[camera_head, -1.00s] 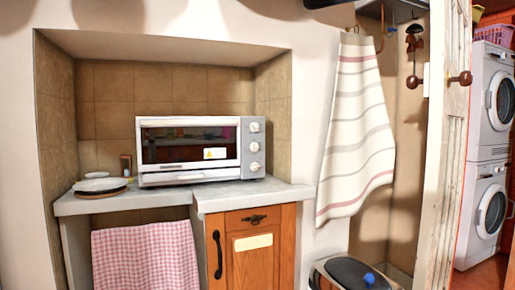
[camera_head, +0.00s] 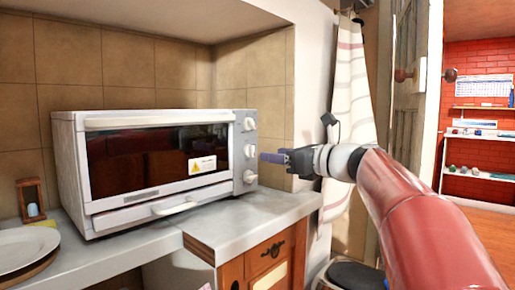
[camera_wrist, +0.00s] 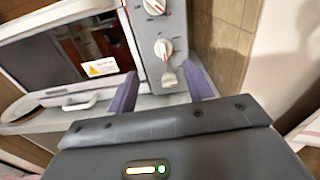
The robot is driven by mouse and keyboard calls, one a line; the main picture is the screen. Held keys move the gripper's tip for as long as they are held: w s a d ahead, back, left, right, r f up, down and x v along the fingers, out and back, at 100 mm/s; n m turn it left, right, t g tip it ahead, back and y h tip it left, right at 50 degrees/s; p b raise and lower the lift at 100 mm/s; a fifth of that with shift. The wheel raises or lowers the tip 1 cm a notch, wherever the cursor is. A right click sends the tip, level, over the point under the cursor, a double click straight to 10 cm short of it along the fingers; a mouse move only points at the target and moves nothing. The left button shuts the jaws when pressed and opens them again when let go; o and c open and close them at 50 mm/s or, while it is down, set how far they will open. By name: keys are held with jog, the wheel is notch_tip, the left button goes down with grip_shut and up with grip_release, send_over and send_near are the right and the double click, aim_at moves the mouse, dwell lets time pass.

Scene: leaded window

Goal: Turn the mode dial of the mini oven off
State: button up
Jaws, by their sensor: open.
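The mini oven (camera_head: 160,160) is silver-white with a dark glass door and stands on the counter. Three round knobs run down the right of its front: top (camera_head: 249,124), middle (camera_head: 250,150) and bottom (camera_head: 250,176). Which is the mode dial cannot be read. My gripper (camera_head: 264,157) is open and empty, just in front of the lower knobs. In the wrist view, its purple fingers (camera_wrist: 162,76) show either side of the bottom knob (camera_wrist: 168,78), with the middle knob (camera_wrist: 162,47) above. Whether they touch the bottom knob cannot be told.
The grey counter (camera_head: 250,222) ends at a front edge below the oven. A plate (camera_head: 25,247) and a small wooden item (camera_head: 31,200) are at the left. The tiled niche wall (camera_head: 270,90) is close on the right. A striped towel (camera_head: 348,100) hangs behind my arm.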

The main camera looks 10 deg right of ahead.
aim_at(254, 148)
jog(key=x, duration=0.2)
jog(key=p+x, duration=0.1)
jog(key=x, duration=0.4)
jog(key=shift+w+r, duration=0.35)
jog(key=shift+w, duration=0.05)
jog(key=c, duration=1)
jog(key=shift+o, duration=0.2)
